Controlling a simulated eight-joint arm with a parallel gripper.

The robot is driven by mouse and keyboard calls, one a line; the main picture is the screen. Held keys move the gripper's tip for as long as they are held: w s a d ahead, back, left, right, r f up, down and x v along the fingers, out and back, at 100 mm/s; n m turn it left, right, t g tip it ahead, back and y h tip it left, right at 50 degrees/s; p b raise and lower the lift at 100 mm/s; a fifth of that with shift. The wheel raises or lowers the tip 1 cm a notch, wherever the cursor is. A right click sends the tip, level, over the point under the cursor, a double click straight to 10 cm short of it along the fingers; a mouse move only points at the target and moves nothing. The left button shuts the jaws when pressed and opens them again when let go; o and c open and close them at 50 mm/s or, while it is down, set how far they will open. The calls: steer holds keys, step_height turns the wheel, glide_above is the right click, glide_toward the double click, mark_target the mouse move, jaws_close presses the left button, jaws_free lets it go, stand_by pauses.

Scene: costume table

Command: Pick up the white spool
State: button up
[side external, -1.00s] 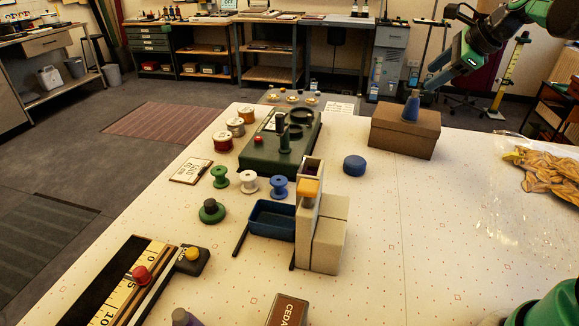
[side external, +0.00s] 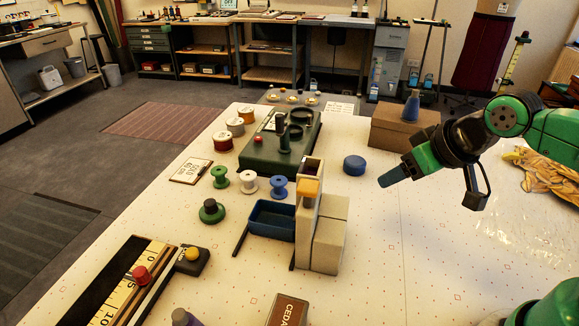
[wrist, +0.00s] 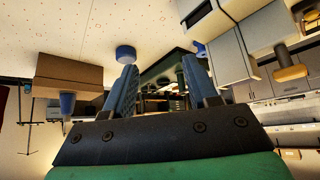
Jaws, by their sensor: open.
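The white spool (side external: 249,182) stands upright on the table between a green spool (side external: 219,177) and a blue spool (side external: 278,187), with gaps between them. My gripper (side external: 386,179) is above the table to the right of the spools, well apart from them, and points left. In the wrist view my gripper's two blue fingers (wrist: 160,68) are spread apart with nothing held between them. I cannot make out the white spool in the wrist view.
A beige upright block (side external: 327,232) and blue tray (side external: 271,219) stand in front right of the spools. The dark green machine (side external: 262,152) is behind them. A blue puck (side external: 354,165) and brown box (side external: 404,132) lie nearer my gripper.

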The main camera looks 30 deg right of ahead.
stand_by(0.3)
steer(key=shift+o, duration=0.9)
